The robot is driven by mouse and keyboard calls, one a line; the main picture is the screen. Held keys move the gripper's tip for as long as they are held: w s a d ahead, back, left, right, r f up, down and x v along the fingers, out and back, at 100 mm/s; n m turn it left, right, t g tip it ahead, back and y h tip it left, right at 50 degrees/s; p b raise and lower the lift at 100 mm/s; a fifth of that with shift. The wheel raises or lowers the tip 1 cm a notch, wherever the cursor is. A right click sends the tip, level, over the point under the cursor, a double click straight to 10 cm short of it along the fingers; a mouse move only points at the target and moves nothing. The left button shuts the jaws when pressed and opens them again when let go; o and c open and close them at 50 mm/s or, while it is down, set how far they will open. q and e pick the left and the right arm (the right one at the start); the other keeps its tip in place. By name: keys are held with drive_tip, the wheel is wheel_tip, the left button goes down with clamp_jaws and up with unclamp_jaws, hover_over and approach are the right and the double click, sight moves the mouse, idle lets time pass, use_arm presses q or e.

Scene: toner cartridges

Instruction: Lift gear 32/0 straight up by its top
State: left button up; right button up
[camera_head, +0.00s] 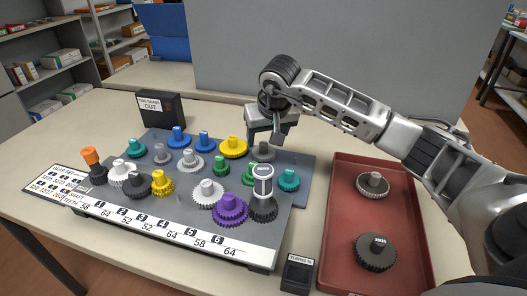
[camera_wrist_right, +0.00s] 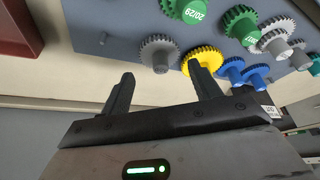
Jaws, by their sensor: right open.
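My right gripper (camera_head: 268,135) is open and empty at the back right of the gear board. In the right wrist view its two fingers (camera_wrist_right: 160,88) stand apart. A grey gear (camera_head: 263,152) with an upright hub lies close below it in the head view. The same gear (camera_wrist_right: 157,52) shows beyond the finger gap in the wrist view. A yellow gear (camera_head: 233,147) lies beside it, partly behind a fingertip in the wrist view (camera_wrist_right: 203,62). I cannot read 32/0 on any gear. A green gear (camera_wrist_right: 190,9) reads 20/29. My left gripper is out of view.
The grey board (camera_head: 150,212) holds several coloured gears close together. A tall white-topped part (camera_head: 263,180) rises near its right side. A red tray (camera_head: 342,192) with two gears stands right. A black box (camera_head: 160,110) stands back left.

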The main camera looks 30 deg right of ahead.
sight(264, 144)
drive_tip(key=x, duration=0.5)
drive_tip(key=shift+w+d+f, duration=0.2)
drive_tip(key=shift+w, duration=0.25)
drive_tip(key=c, duration=0.6)
